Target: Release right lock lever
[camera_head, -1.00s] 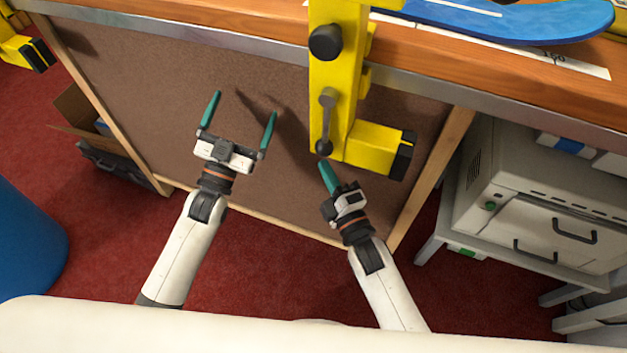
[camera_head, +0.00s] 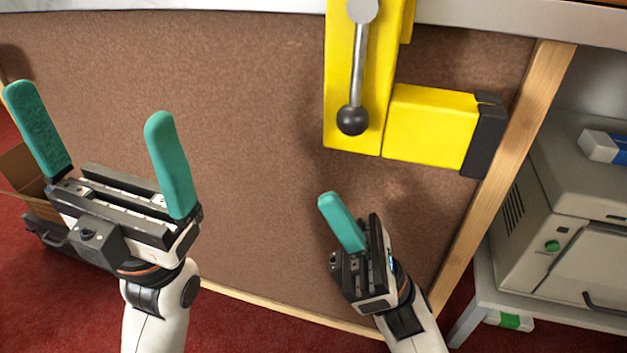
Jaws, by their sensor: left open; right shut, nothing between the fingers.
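The lock lever (camera_head: 358,66) is a grey metal rod with a black ball knob (camera_head: 353,120) at its lower end. It hangs down along the front of a yellow clamp (camera_head: 343,70) fixed at the bench edge. My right gripper (camera_head: 340,220) is shut and empty, below the knob and apart from it. Its green fingers point up and a little left. My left gripper (camera_head: 103,130) is open and empty at the left, with its green fingers wide apart, away from the lever. The clamp's top is cut off by the picture edge.
A yellow block with a black end (camera_head: 440,125) juts right from the clamp. Behind is a brown bench panel (camera_head: 250,110) with a wooden leg (camera_head: 510,160) at right. A grey machine (camera_head: 580,220) stands on a stand at right. An open box (camera_head: 22,172) is at far left.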

